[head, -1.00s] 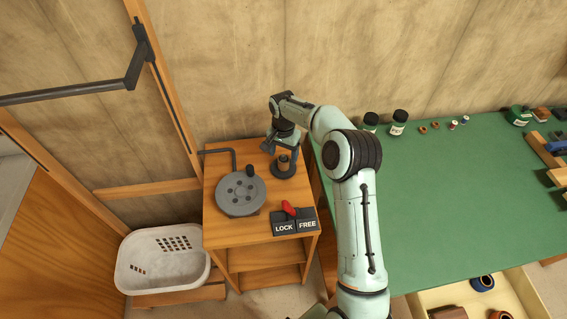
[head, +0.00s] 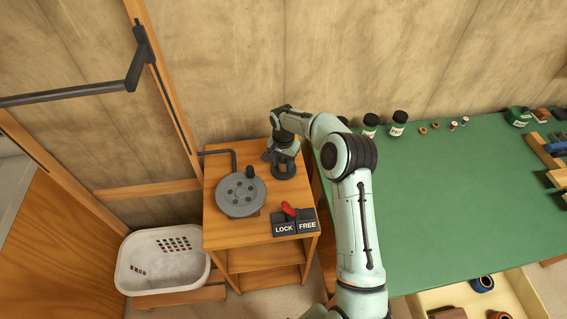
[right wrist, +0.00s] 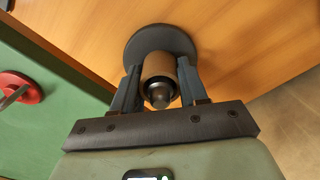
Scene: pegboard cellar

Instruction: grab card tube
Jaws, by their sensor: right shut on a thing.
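The card tube (right wrist: 158,69) is a short brown cylinder around a dark peg with a rounded tip. It stands on a round dark base (right wrist: 160,36) on the wooden cabinet top. My right gripper (right wrist: 158,84) has one finger on each side of the tube and is shut on it. In the head view my right gripper (head: 281,158) is low over the dark base (head: 285,172), and the tube is mostly hidden behind it. My left gripper is out of view.
A grey crank wheel (head: 240,194) and a LOCK/FREE plate (head: 295,224) with a red lever share the wooden cabinet (head: 228,230). The green bench (head: 440,210) is to the right, with jars at its back. A white basket (head: 163,262) stands lower left.

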